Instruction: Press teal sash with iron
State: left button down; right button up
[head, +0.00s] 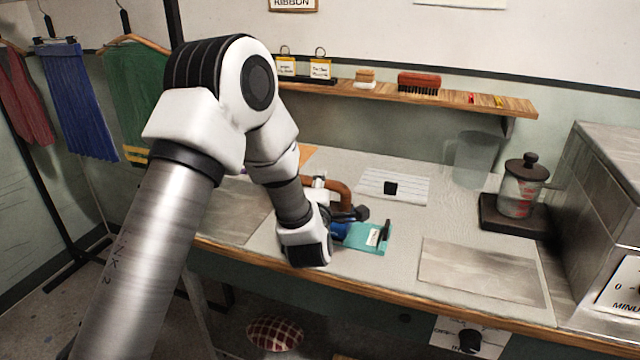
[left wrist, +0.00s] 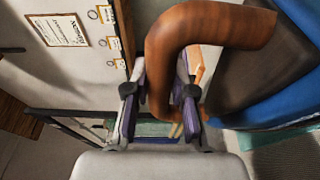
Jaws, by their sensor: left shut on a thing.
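The teal sash (head: 382,247) lies flat on the pale worktable, with a white label and a dark mark on it. The iron (head: 341,229) has a blue body and a brown curved handle (head: 341,191); it is at the sash's left part, partly hidden by my left gripper (head: 348,213). I cannot tell whether its sole touches the sash. In the left wrist view my gripper (left wrist: 160,110) is shut on the brown handle (left wrist: 185,45), with the blue body (left wrist: 280,95) to the right. My right gripper is in neither view.
A white striped cloth (head: 408,190) with a black block lies behind the sash. A grey sheet (head: 480,272) lies to its right. A clear jug (head: 472,160), a jar on a dark base (head: 515,215) and a metal machine (head: 610,180) stand at the right.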

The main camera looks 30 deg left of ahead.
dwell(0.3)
pick_arm(q)
jog(key=shift+w+r+p, duration=0.1)
jog(key=shift+r+p, duration=0.4)
jog(key=shift+r, duration=0.2)
jog(key=shift+r+p, duration=0.95)
jog(key=shift+r, duration=0.9)
